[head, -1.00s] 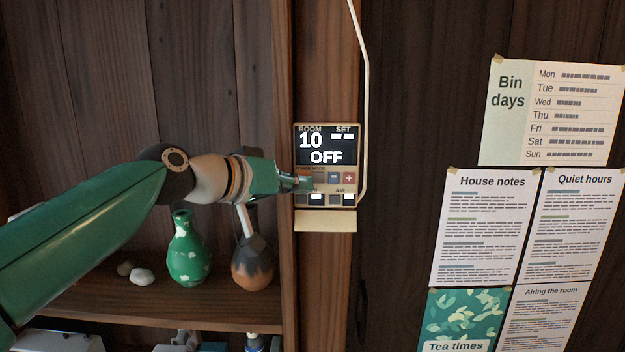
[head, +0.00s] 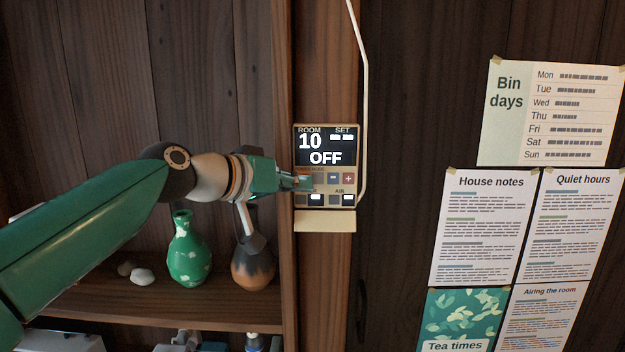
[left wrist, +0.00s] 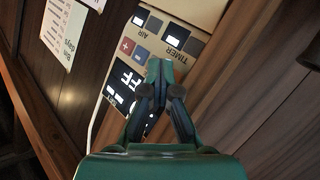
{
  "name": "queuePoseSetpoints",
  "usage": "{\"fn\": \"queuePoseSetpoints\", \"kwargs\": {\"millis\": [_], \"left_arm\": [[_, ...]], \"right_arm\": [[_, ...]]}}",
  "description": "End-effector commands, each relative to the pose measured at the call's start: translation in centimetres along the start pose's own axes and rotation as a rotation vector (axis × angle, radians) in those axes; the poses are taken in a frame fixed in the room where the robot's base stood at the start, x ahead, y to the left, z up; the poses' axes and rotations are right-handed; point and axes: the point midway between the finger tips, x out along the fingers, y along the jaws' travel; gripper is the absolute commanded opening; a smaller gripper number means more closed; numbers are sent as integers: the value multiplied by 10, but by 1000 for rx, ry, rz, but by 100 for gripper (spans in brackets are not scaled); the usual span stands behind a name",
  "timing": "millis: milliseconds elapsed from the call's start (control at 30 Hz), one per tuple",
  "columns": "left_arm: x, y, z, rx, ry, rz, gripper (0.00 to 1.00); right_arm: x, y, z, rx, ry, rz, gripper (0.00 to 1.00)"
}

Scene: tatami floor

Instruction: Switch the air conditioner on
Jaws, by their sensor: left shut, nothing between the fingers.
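The air conditioner's wall controller (head: 326,150) is mounted on a wooden post. Its dark screen reads ROOM 10, blank dashes under SET, and OFF. Below the screen are a grey-blue minus button (head: 334,178) and a red plus button (head: 349,178), with a row of white-lit switches under them. My left gripper (head: 306,182) is shut and empty, its tips in front of the left part of the button row, which they hide. In the left wrist view the shut fingertips (left wrist: 158,66) overlap the controller (left wrist: 187,14); I cannot tell whether they touch it. My right gripper is not in view.
A white cable (head: 364,90) runs down the controller's right side, and a small ledge (head: 325,221) juts below. A green vase (head: 188,250) and a brown-grey vase (head: 252,264) stand on the shelf under my left arm. Paper notices (head: 483,225) hang at right.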

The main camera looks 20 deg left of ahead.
Motion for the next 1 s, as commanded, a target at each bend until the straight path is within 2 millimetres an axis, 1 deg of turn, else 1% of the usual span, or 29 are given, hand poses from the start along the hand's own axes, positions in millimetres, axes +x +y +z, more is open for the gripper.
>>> {"fn": "queuePoseSetpoints", "kwargs": {"millis": [33, 1000], "left_arm": [[-1, -3, -4, 1, 11, -6, 0], [4, -10, -10, 3, 17, -12, 0]], "right_arm": [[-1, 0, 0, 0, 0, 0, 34], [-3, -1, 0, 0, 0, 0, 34]]}}
